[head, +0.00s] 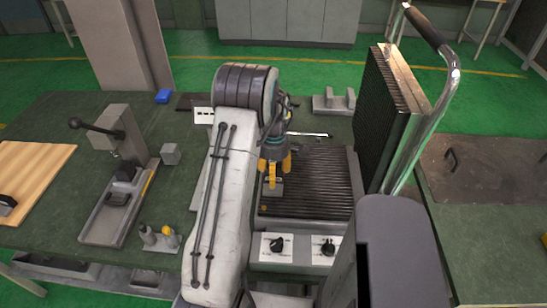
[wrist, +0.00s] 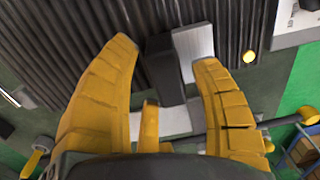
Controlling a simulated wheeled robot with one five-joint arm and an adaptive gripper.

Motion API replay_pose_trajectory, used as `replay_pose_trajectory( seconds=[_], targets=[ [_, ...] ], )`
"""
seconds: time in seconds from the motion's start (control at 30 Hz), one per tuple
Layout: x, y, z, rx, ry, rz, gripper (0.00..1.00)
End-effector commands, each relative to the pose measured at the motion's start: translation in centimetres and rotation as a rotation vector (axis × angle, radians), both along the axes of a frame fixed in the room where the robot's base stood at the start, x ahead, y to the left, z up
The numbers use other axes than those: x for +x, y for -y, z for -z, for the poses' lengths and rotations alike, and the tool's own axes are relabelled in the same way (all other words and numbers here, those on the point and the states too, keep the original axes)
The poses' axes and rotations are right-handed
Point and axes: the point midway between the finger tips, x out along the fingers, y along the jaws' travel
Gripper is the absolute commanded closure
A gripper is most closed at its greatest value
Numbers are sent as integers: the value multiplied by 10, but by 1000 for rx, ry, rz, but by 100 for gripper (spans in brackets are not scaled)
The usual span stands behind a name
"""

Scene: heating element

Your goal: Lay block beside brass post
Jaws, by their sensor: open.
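My gripper (head: 275,172), with yellow fingers, is over the left part of a dark ribbed plate (head: 322,180). In the wrist view its fingers (wrist: 166,54) stand apart. A block with a dark side (wrist: 163,68) and a pale side (wrist: 193,50) lies between and just beyond the fingertips; contact cannot be told. In the head view the grey block (head: 270,190) shows partly below the fingers. A small round brass-coloured post top (head: 264,208) is at the plate's near left edge; it also shows in the wrist view (wrist: 249,56), apart from the block.
An upright ribbed lid (head: 385,110) with a curved metal handle (head: 447,85) stands to the right. Two knobs (head: 277,244) are in front. A lever press (head: 118,180), a grey cube (head: 171,153) and a small stand with posts (head: 160,240) are to the left.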

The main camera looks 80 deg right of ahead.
Motion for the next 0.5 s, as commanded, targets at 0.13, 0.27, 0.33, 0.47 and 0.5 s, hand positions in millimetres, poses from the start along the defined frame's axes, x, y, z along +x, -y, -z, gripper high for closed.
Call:
replay_pose_trajectory(
  seconds=[0.13, 0.27, 0.33, 0.47, 0.5],
  targets=[
    [0, 2, -22, -6, -1, 0, 42],
    [0, 3, -45, -7, -1, 0, 42],
    [0, 2, -57, -7, -1, 0, 42],
    [0, 3, -78, -5, -1, 0, 42],
    [0, 3, -84, -5, -1, 0, 42]
  ],
)
